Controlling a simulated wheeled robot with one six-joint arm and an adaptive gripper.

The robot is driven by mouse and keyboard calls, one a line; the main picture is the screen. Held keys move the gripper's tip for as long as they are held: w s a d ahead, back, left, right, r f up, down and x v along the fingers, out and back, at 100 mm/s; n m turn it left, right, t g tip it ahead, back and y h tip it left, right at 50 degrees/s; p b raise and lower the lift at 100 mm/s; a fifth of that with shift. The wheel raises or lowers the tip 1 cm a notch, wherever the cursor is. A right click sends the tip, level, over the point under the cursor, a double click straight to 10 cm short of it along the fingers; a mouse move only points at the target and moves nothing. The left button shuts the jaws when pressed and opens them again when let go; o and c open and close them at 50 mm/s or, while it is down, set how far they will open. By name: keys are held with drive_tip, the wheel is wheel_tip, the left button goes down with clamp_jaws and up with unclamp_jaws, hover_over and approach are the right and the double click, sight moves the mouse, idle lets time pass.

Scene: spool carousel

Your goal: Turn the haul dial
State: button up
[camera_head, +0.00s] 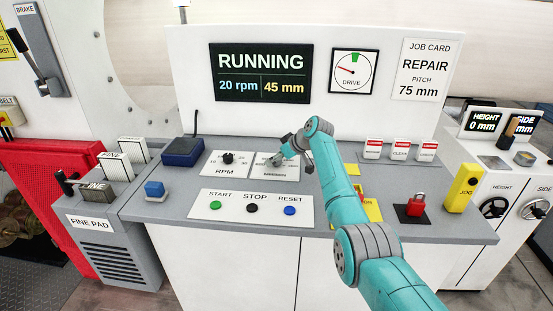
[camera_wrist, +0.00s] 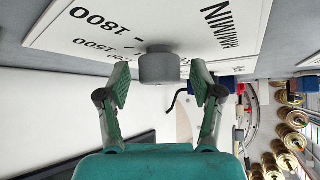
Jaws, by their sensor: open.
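The haul dial is a grey round knob (camera_wrist: 159,69) on a white plate marked 1500, 1800 and MM/MIN in the wrist view. In the head view its plate (camera_head: 287,173) lies on the grey desk, right of the RPM plate, and my gripper hides the knob. My gripper (camera_head: 275,159) is open, low over this plate. In the wrist view its two fingers (camera_wrist: 163,84) stand on either side of the knob, with a gap visible on each side. I cannot tell where the knob's pointer is set.
The RPM dial (camera_head: 228,158) is close on the left. START, STOP and RESET buttons (camera_head: 252,208) lie in front. A blue box (camera_head: 182,152) is further left. The screen (camera_head: 261,73) reads RUNNING, 20 rpm, 45 mm.

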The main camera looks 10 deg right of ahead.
drive_tip(key=c, duration=1.2)
drive_tip(key=shift+o, duration=0.2)
drive_tip(key=m+t+h, duration=0.2)
drive_tip(key=m+h, duration=0.1)
drive_tip(key=m, duration=0.2)
drive_tip(key=shift+a+h, duration=0.1)
drive_tip(key=shift+h, duration=0.2)
drive_tip(key=shift+m+h, duration=1.4)
drive_tip(key=shift+m, duration=0.5)
drive_tip(key=shift+f, duration=0.1)
